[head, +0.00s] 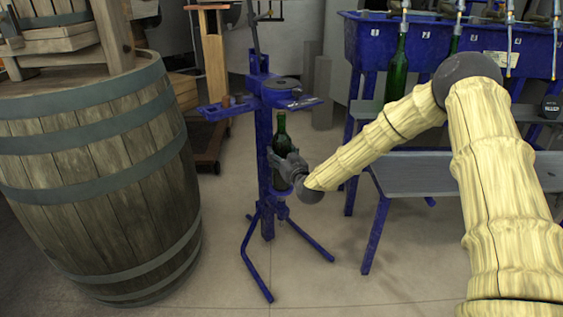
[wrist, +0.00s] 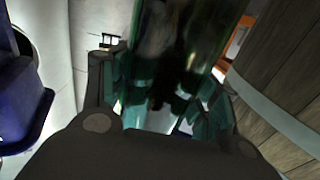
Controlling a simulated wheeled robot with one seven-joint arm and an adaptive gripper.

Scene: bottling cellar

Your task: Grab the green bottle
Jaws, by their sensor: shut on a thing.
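A dark green bottle (head: 281,136) stands upright at the blue corking stand (head: 262,160) in the middle of the head view. My gripper (head: 284,163) is shut on its body from the right side. In the wrist view the green glass (wrist: 185,50) fills the space between the two fingers of my gripper (wrist: 165,110). The fingers hide part of the bottle's lower body. I cannot tell whether the bottle's base rests on the stand.
A large wooden barrel (head: 100,175) stands at the left. A blue bottling bench (head: 420,45) with a grey shelf (head: 415,178) is at the right, with another green bottle (head: 397,72) under its spouts. The stand's legs (head: 258,270) spread over the floor.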

